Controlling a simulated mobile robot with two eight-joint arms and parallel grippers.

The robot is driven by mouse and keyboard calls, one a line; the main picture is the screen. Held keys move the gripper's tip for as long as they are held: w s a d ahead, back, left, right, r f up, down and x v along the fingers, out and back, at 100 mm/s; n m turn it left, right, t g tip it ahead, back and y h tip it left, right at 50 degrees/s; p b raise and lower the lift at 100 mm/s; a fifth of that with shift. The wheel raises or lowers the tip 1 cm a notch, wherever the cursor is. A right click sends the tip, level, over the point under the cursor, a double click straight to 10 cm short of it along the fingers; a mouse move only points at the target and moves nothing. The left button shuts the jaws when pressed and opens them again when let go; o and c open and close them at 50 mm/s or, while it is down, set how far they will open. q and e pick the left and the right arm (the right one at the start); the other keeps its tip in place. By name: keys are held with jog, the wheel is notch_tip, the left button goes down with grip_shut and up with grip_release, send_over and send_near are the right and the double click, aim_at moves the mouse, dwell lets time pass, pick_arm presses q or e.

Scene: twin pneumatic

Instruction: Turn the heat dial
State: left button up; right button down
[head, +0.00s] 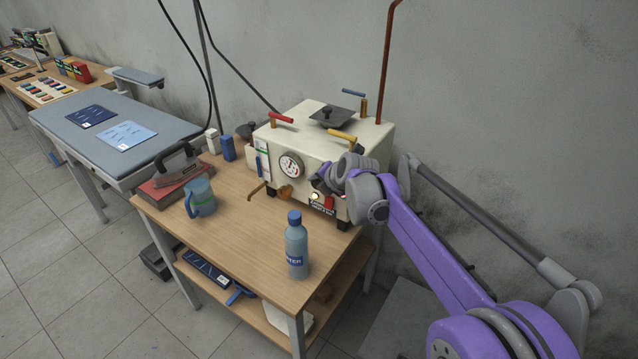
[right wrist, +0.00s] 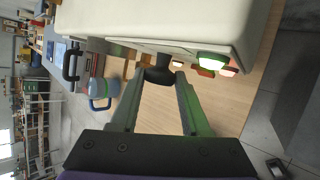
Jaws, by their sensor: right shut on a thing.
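The cream boiler box (head: 300,140) stands at the back of the wooden table, with a round white gauge (head: 291,164) on its front. My right gripper (head: 322,182) is at the right part of that front. In the right wrist view its two fingers (right wrist: 160,82) are closed on either side of a dark round dial (right wrist: 160,75), which sticks out from the cream panel (right wrist: 180,25). In the head view the dial is mostly hidden by the gripper, and its pointer or marks cannot be read. My left gripper is not in view.
A lit lamp and red switch (head: 329,202) sit just below my right gripper. A water bottle (head: 296,245) stands near the table's front edge, and a blue mug (head: 200,197) is at the left. An iron (head: 178,165) rests near the padded board (head: 110,130). The table middle is clear.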

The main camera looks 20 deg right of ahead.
dwell(0.4)
jog(key=shift+c, duration=2)
grip_release()
jog(key=v, duration=1)
jog(key=shift+s+p, duration=0.35)
jog(key=shift+s, duration=0.1)
jog(key=shift+d+r, duration=0.1)
